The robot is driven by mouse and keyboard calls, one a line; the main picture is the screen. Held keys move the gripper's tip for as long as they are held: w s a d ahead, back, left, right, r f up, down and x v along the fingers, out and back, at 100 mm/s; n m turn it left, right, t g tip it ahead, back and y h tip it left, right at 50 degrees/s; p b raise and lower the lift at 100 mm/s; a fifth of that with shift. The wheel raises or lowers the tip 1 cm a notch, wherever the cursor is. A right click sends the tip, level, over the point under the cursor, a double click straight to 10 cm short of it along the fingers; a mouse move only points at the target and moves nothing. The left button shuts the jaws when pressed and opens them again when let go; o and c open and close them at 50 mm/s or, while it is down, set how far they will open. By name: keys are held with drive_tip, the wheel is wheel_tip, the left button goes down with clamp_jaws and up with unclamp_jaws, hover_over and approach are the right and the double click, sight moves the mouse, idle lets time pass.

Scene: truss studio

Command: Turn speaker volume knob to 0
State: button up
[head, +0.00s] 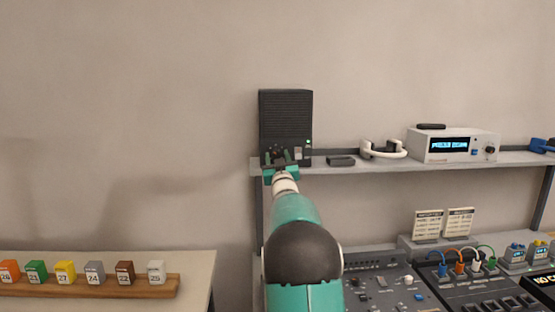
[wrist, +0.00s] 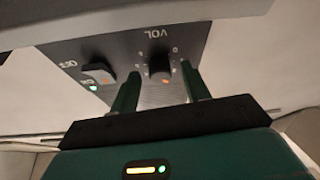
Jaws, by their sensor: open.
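The speaker (head: 286,115) is a dark box with a ribbed front, standing at the left end of the wall shelf. A green light glows at its lower right. In the wrist view its lower panel appears upside down, with the dark volume knob (wrist: 159,66) under the letters VOL and a small orange mark by the knob. A switch (wrist: 98,73) with a green light sits to the left. My gripper (wrist: 157,88) is open, with one green finger on each side of the knob. Whether the fingers touch the knob I cannot tell. In the head view my gripper (head: 281,159) partly hides the panel.
On the shelf (head: 390,165), right of the speaker, are a small black box (head: 341,161), white headphones (head: 383,149) and a white device with a blue display (head: 453,145). Mixing consoles (head: 385,285) stand below. Coloured cubes sit on a wooden rack (head: 90,287) at left.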

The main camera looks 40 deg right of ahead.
drive_tip(key=c, duration=1)
drive_tip(key=shift+n, duration=0.4)
drive_tip(key=n+y, duration=0.1)
drive_tip(key=n, duration=0.2)
drive_tip(key=n+t+y, duration=0.1)
drive_tip(key=n+y, duration=0.1)
drive_tip(key=n, duration=0.1)
drive_tip(key=shift+s+d+t+y, duration=0.1)
drive_tip(key=shift+t+y, duration=0.2)
drive_tip(key=n+y, duration=0.2)
drive_tip(key=n, duration=0.4)
drive_tip(key=shift+r, duration=0.15)
drive_tip(key=n+y, duration=0.1)
drive_tip(key=n, duration=0.1)
drive_tip(key=n+g+y, duration=0.1)
drive_tip(key=n, duration=0.2)
drive_tip(key=shift+s+d+r, duration=0.1)
drive_tip(key=shift+r, duration=0.05)
drive_tip(key=n+g, duration=0.2)
drive_tip(key=n, duration=0.2)
drive_tip(key=shift+r, duration=0.1)
drive_tip(key=shift+y, duration=0.3)
